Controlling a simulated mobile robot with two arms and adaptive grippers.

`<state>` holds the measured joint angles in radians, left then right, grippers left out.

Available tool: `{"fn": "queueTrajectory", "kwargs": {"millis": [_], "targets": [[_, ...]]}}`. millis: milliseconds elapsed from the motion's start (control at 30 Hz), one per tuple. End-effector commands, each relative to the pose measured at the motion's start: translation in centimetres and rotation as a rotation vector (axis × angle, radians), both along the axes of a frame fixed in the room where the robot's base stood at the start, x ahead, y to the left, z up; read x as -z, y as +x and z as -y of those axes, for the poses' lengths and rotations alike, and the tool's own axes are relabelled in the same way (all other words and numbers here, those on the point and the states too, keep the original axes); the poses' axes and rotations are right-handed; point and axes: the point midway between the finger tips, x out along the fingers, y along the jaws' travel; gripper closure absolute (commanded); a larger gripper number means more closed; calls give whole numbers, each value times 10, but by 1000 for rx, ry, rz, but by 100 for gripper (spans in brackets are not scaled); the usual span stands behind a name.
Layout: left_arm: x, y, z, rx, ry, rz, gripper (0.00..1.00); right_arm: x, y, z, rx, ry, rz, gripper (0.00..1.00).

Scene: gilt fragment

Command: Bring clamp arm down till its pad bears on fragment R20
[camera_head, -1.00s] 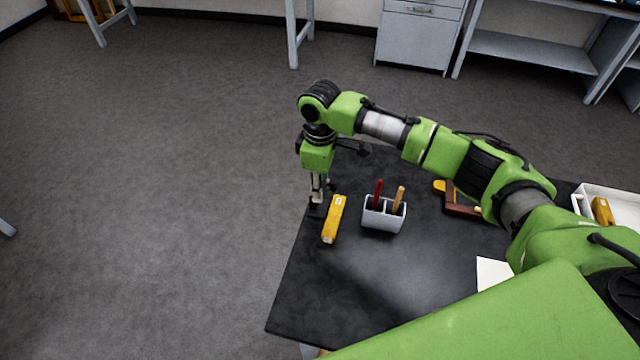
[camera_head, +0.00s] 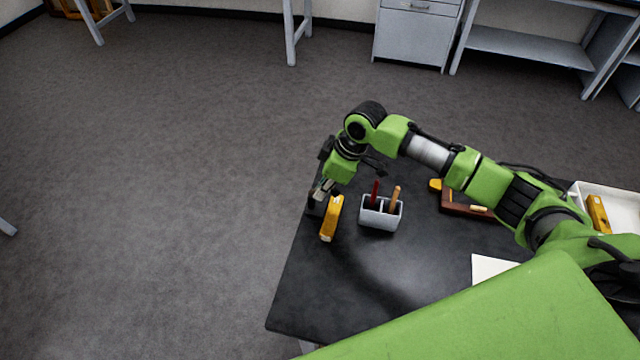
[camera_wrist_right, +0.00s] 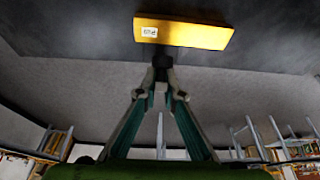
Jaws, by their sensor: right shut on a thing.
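A yellow-orange bar with a small white label (camera_head: 331,220), which I take as fragment R20, lies near the left edge of the dark table. It also shows across the top of the right wrist view (camera_wrist_right: 190,32), its label too small to read surely. My right gripper (camera_head: 322,189) is tilted just behind and left of the bar. In the right wrist view the fingers (camera_wrist_right: 161,88) are shut on a dark piece (camera_wrist_right: 162,63), seemingly the clamp arm's end, at the bar's edge. The pad and its contact with the bar are hidden. My left gripper is out of view.
A grey holder (camera_head: 381,213) with a red and a tan handle stands right of the bar. A brown wooden frame (camera_head: 462,203), a white sheet (camera_head: 490,268) and a white tray (camera_head: 625,190) with another yellow piece (camera_head: 598,213) lie farther right. The table's front left is clear.

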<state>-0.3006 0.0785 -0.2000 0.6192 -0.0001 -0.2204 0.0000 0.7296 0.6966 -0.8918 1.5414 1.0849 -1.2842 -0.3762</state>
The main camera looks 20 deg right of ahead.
Motion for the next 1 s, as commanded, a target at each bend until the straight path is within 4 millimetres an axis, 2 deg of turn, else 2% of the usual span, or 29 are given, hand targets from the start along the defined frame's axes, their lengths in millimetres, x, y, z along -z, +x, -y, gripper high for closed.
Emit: {"fn": "queueTrajectory", "kwargs": {"millis": [33, 233, 600, 633, 667, 1000], "targets": [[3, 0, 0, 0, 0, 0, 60, 5, -3, 2, 1, 32, 17, 100], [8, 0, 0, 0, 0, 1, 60, 6, -3, 3, -1, 118, 80, 100], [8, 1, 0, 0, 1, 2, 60, 4, -2, 3, 0, 131, 90, 100], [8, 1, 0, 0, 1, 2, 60, 4, -2, 3, 0, 131, 90, 84], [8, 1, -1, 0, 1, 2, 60, 4, -2, 3, 0, 131, 91, 77], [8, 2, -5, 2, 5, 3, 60, 4, -2, 3, 0, 129, 90, 75]]}}
